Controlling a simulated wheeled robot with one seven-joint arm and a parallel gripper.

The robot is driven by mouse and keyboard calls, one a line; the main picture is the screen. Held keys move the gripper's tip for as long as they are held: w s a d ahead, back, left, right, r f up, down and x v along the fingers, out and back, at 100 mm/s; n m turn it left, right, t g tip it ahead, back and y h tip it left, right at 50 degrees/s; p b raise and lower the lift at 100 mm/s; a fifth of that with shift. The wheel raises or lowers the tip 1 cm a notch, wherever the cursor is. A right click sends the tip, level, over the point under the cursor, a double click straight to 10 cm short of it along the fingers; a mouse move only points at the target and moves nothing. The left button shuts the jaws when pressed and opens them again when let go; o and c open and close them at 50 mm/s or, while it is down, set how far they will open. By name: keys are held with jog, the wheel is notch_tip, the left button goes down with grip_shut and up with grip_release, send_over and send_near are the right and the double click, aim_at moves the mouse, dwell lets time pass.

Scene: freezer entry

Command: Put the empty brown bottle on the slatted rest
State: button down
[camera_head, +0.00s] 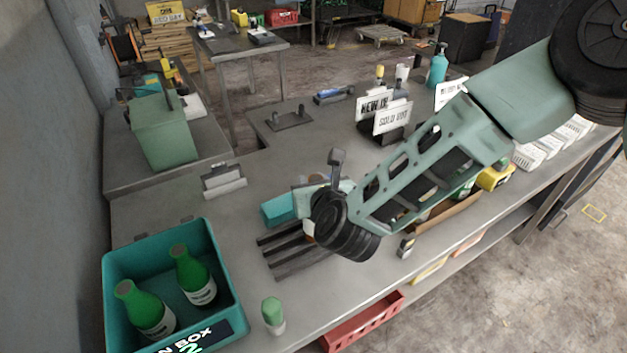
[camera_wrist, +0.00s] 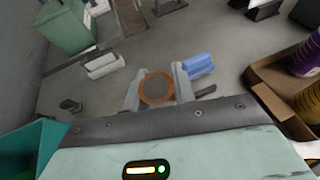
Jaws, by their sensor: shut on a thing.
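In the wrist view, my gripper (camera_wrist: 158,86) has its two pale fingers on either side of a round thing with an orange-brown rim and grey middle. This looks like the brown bottle (camera_wrist: 157,88) seen end-on, held between the fingers. In the head view, my wrist hides most of the bottle and the fingertips. The slatted rest (camera_head: 290,258), a set of dark parallel bars, lies on the grey bench just below and left of my wrist. My wrist covers its right part. Whether the bottle touches the rest cannot be told.
A teal box (camera_head: 117,262) with two green bottles stands at the lower left. A small green-capped bottle (camera_head: 273,316) stands near the front edge. A card holder (camera_head: 223,180) and sign stand (camera_head: 393,118) are further back. A brown tray (camera_wrist: 268,100) lies right of my gripper.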

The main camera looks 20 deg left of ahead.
jog(key=c, duration=1.1)
grip_release()
jog(key=shift+c, duration=0.2)
jog(key=shift+r, duration=0.1)
jog(key=b+v, duration=0.3)
jog(key=v, duration=0.9)
jog(key=shift+r, duration=0.1)
